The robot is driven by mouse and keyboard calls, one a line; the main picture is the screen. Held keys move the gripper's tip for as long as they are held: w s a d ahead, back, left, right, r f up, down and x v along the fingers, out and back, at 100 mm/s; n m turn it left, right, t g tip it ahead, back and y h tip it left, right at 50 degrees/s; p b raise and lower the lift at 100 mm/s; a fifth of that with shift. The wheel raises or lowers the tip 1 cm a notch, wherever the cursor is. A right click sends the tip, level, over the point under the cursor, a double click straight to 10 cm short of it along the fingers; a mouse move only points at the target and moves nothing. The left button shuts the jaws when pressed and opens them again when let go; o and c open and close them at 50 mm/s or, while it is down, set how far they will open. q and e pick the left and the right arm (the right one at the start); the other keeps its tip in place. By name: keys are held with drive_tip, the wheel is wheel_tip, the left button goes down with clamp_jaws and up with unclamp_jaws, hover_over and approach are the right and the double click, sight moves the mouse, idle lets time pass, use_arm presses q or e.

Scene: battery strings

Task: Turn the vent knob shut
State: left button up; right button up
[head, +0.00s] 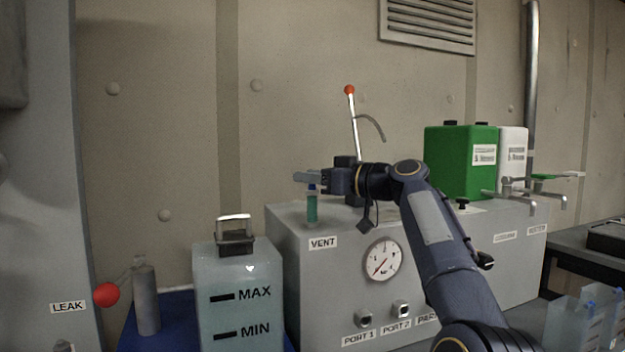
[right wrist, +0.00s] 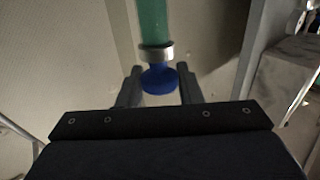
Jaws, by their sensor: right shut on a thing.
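The vent knob, a blue cap, shows in the right wrist view (right wrist: 158,79) under a pale collar and a green tube (right wrist: 153,25). In the head view the green tube (head: 312,208) stands upright above the VENT label (head: 323,243) on the grey cabinet (head: 300,275). My right gripper (head: 306,178) reaches in from the right at the top of this tube and is shut on the blue knob. In the wrist view its two fingers (right wrist: 158,88) lie on either side of the knob. The fingers mostly hide the knob in the head view. My left gripper is out of view.
A lever with a red ball (head: 350,90) rises behind my right gripper. A dial gauge (head: 383,259) is on the cabinet front. A translucent MAX/MIN tank (head: 240,300) stands at front left. Green (head: 460,160) and white (head: 513,152) containers stand at right.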

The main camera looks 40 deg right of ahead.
drive_tip(key=shift+n+g+y+p, duration=0.6)
drive_tip(key=shift+n+y+p, duration=0.3)
drive_tip(key=shift+y, duration=0.4)
drive_tip(key=o, duration=1)
drive_tip(key=shift+c, duration=0.2)
drive_tip(key=b+v, duration=0.1)
drive_tip(key=v, duration=0.6)
drive_tip(key=shift+s+d, duration=0.2)
drive_tip(key=shift+s, duration=0.15)
